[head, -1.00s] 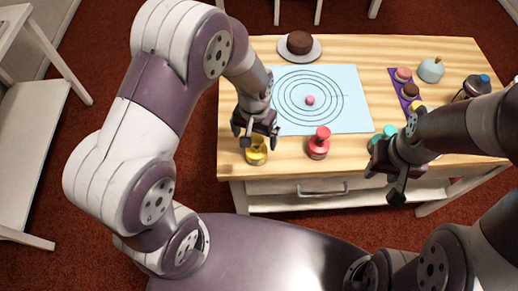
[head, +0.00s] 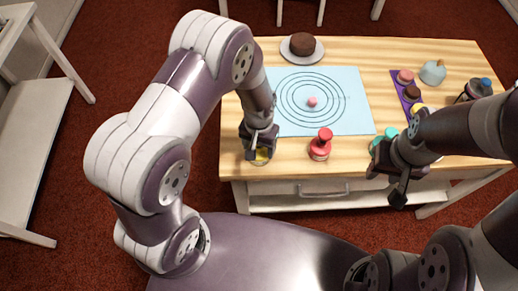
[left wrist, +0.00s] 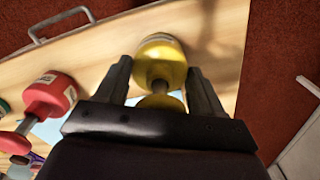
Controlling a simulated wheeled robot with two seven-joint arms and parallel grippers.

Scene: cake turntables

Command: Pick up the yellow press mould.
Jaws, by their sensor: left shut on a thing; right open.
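The yellow press mould (head: 262,156) stands near the front left corner of the table, mostly hidden by my gripper in the head view. In the left wrist view the yellow press mould (left wrist: 160,58) shows its round body and its knob between the fingers. My left gripper (head: 258,146) is shut on it from above; it also shows in the left wrist view (left wrist: 160,95). The mould appears to be still at the table top; I cannot tell any gap beneath it. My right gripper (head: 388,175) is open by the table's front edge, beside teal moulds.
A red press mould (head: 320,145) stands to the right of the yellow one. Teal moulds (head: 387,136) are partly behind my right gripper. A blue mat (head: 350,119) with rings bears a small pink item (head: 312,102). A plate with a brown cake (head: 302,45) stands behind.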

